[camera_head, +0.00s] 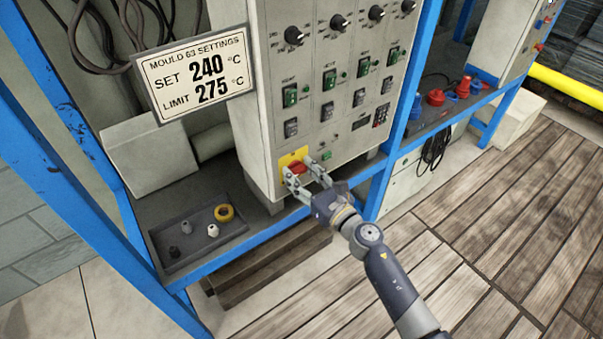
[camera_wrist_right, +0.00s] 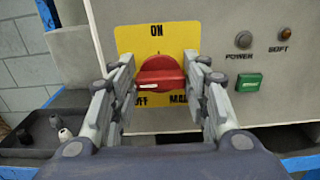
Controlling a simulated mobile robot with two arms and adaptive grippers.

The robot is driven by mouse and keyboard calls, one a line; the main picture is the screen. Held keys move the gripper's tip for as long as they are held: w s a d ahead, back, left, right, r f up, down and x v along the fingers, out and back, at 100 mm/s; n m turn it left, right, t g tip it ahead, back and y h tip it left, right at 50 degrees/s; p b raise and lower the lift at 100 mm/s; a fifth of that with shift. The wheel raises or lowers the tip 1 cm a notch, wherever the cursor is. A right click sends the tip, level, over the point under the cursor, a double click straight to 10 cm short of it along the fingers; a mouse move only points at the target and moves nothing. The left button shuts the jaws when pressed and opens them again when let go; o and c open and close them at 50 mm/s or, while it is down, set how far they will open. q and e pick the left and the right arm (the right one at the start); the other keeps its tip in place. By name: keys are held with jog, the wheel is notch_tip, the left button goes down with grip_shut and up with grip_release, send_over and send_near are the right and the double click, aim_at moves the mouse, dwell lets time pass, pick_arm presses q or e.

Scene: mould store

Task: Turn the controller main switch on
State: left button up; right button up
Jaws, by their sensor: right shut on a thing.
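The controller main switch (camera_head: 297,168) is a red knob on a yellow plate low on the grey controller's front. In the right wrist view the knob (camera_wrist_right: 161,72) lies crosswise between my fingers. Its white mark is at the lower left, toward the OFF label; ON is printed at the top of the yellow plate (camera_wrist_right: 180,40). My right gripper (camera_head: 299,167) is shut on the knob, one finger at each side; it also shows in the wrist view (camera_wrist_right: 162,98). The fingers hide part of the lower labels. My left gripper is not in view.
A settings sign (camera_head: 197,75) reads SET 240, LIMIT 275. A dark tray (camera_head: 168,232) with small parts sits on the shelf at left. A green button (camera_wrist_right: 249,81) is right of the switch. Blue rack posts (camera_head: 411,75) flank the controller. The plank floor (camera_head: 520,200) is clear.

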jog(key=shift+m, duration=0.4)
jog(key=m, duration=0.4)
jog(key=shift+w+d+p, duration=0.1)
jog(key=shift+d+p, duration=0.05)
jog(key=shift+p, duration=0.2)
jog(key=m, duration=0.4)
jog(key=shift+p, duration=0.3)
jog(key=m, duration=0.5)
jog(key=shift+d+p, duration=0.1)
jog(key=shift+p, duration=0.3)
jog(key=shift+w+f+m+p, duration=0.15)
jog(key=shift+m+p, duration=0.25)
jog(key=shift+m, duration=1.6)
jog(key=shift+f, duration=0.1)
jog(key=o, duration=1.1)
jog(key=shift+c, duration=0.2)
